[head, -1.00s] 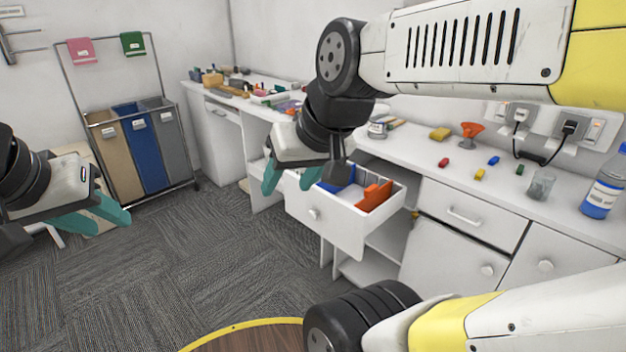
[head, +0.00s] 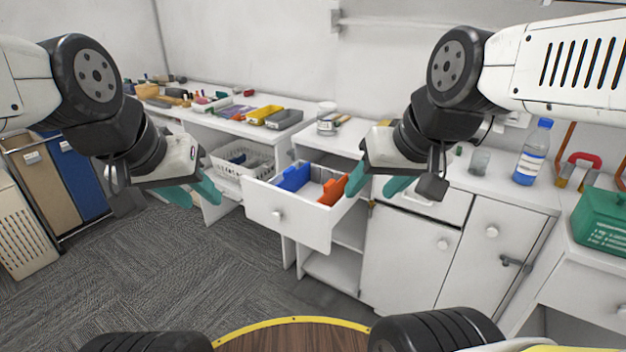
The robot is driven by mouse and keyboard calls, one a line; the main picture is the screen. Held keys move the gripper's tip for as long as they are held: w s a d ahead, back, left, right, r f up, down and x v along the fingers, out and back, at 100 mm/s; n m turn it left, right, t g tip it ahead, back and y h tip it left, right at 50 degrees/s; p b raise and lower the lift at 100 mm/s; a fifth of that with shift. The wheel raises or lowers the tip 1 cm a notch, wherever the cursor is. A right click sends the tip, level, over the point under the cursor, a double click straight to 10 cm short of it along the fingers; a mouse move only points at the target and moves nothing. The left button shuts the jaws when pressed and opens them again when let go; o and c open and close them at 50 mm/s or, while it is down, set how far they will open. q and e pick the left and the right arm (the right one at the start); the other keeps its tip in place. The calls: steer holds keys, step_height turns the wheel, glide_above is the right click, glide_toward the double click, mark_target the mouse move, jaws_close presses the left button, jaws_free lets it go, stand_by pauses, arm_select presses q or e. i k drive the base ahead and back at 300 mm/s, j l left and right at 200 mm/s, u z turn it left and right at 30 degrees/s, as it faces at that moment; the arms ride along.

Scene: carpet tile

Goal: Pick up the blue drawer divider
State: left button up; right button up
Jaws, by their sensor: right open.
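The blue drawer divider (head: 294,178) stands in the left part of the pulled-out white drawer (head: 290,217). An orange divider (head: 332,190) stands at the drawer's right side. My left gripper (head: 203,202) has its teal fingers apart with nothing between them, left of the drawer and clear of it. My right gripper (head: 370,196) is open and empty at the drawer's right end, in front of part of it in the picture. Neither gripper touches the blue divider.
A white basket (head: 243,163) sits on a shelf left of the drawer. A bottle (head: 532,153) and green box (head: 600,222) are at right.

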mark_target(293, 180)
steer(key=i+j+z, duration=0.15)
steer(key=i+z, duration=0.15)
steer(key=i, duration=0.25)
steer(key=i+j+z, duration=0.3)
steer(key=i, duration=0.2)
steer(key=i+l, duration=0.05)
